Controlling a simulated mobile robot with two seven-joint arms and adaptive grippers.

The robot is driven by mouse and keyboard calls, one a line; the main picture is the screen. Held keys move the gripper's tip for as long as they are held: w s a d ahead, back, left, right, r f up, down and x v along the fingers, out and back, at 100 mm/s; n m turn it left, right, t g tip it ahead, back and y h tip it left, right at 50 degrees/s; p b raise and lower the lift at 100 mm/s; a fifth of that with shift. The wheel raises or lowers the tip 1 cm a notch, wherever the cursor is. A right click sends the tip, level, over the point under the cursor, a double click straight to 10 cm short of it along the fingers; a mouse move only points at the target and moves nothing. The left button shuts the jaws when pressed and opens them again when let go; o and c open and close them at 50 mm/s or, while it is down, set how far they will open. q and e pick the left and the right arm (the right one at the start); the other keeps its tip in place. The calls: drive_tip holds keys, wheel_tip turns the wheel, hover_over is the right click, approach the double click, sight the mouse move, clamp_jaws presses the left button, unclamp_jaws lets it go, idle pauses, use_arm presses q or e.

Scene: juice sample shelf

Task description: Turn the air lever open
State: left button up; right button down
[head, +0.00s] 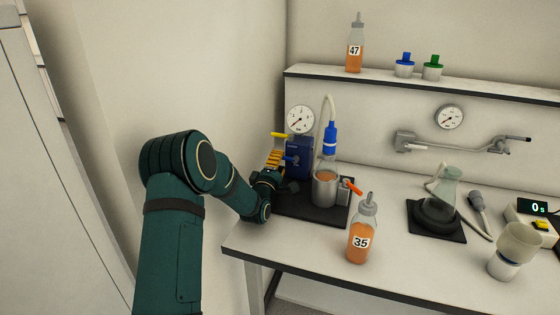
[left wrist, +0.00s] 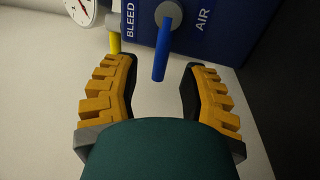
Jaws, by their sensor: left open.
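A dark blue box (head: 299,165) stands on a black base at the back left of the bench. In the left wrist view its face (left wrist: 225,40) carries the words BLEED and AIR, with a blue lever (left wrist: 161,55) on a grey hub between them. The lever points toward the bottom of that view; it also shows in the head view (head: 291,159). My left gripper (left wrist: 158,88) is open in front of the box. Its yellow ribbed fingers stand on either side of the lever's free end, with gaps on both sides. My right gripper is not in view.
A yellow handle (head: 281,135) and a gauge (head: 300,119) are at the box's top. A metal cup (head: 324,189), an orange handle (head: 352,186) and bottle 35 (head: 361,238) stand to its right. The wall is close on the left.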

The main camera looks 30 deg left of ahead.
use_arm(q)
drive_tip(key=shift+x, duration=0.85)
drive_tip(key=shift+s, duration=0.1)
clamp_jaws()
drive_tip(key=shift+r, duration=0.1)
